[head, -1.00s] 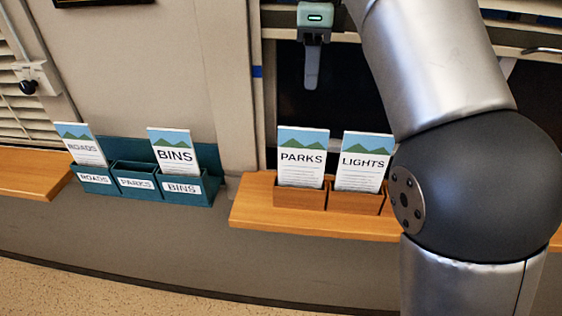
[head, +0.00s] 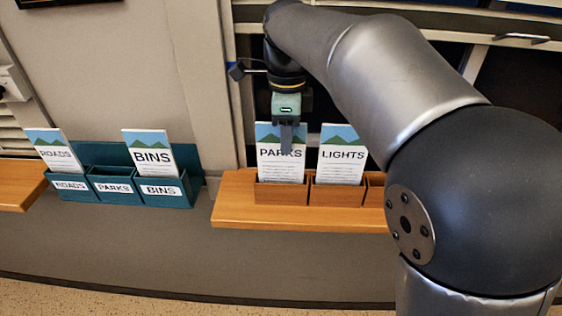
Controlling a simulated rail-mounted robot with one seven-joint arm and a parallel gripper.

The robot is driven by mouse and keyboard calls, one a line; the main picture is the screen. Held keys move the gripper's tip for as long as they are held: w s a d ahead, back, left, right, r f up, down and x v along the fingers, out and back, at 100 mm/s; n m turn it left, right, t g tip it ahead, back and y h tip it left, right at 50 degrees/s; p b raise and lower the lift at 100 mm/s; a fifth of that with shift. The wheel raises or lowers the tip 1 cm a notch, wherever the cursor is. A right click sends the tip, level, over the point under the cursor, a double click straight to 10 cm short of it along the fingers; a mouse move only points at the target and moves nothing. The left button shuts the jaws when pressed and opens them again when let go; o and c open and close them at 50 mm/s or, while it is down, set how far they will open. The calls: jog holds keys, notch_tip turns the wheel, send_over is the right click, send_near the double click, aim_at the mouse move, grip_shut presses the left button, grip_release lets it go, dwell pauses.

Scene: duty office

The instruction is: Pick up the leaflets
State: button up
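The PARKS leaflets (head: 268,165) stand upright in the left compartment of a wooden holder (head: 281,194) on the right ledge. The LIGHTS leaflets (head: 342,165) stand in the compartment beside them. The BINS leaflets (head: 149,152) and ROADS leaflets (head: 54,153) stand in the outer compartments of a teal rack (head: 113,187). The rack's middle compartment, labelled PARKS, shows no leaflets. My gripper (head: 286,152) points down in front of or over the upper part of the PARKS leaflets. It is seen edge-on, so I cannot tell whether its fingers are apart or touch the leaflets.
The wooden ledge (head: 238,212) carries the wooden holder; another compartment (head: 375,187) is partly hidden by my arm. My arm covers the right side of the view. A wall post stands between the teal rack and the ledge.

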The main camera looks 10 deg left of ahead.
jog(key=shift+f, duration=0.8)
grip_shut()
jog(key=shift+r, duration=0.1)
notch_tip(320, 180, up, 10)
jog(key=shift+f, duration=0.1)
